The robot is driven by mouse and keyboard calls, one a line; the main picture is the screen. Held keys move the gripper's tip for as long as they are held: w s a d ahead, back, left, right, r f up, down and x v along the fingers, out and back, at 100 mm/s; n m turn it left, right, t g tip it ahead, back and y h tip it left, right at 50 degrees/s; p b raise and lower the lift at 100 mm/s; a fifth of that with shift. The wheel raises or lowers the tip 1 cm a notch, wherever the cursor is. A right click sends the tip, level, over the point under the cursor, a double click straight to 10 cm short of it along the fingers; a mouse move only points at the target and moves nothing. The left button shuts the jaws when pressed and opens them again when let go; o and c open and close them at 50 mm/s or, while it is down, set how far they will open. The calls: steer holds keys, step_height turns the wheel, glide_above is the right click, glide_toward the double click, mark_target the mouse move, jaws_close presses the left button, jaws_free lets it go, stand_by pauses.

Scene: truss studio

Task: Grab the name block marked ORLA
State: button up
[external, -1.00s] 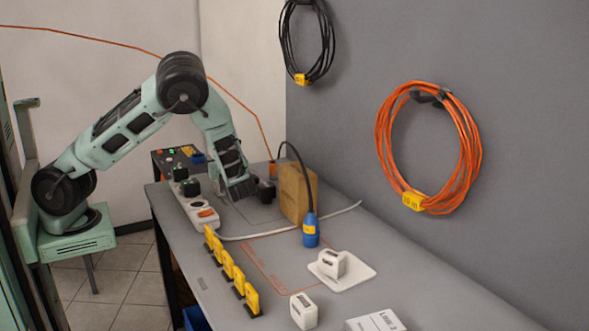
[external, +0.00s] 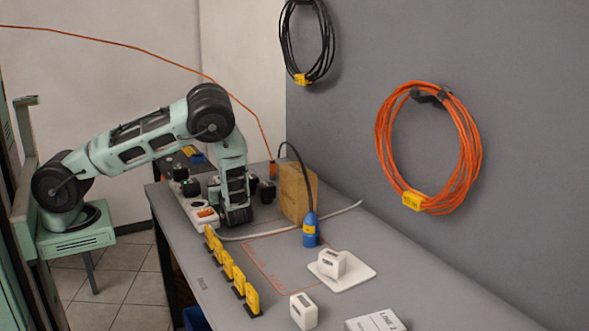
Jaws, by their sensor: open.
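I cannot read the name ORLA on anything in the external view. A white block with dark marks (external: 303,311) stands near the front of the grey bench. My gripper (external: 238,217) is open and points down over the far part of the bench, beside the power strip and apart from the white blocks and most of the yellow row. Its fingertips are hard to make out.
A white power strip (external: 201,214) lies to the left of my gripper. A brown wooden block (external: 294,192) and a blue plug on a black cable (external: 311,231) stand to its right. A white cable crosses the bench. A red-outlined area (external: 274,265) is mostly clear.

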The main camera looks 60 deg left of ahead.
steer(key=shift+w+a, duration=0.15)
steer(key=shift+a, duration=0.55)
steer(key=c, duration=1.1)
steer(key=shift+o, duration=0.2)
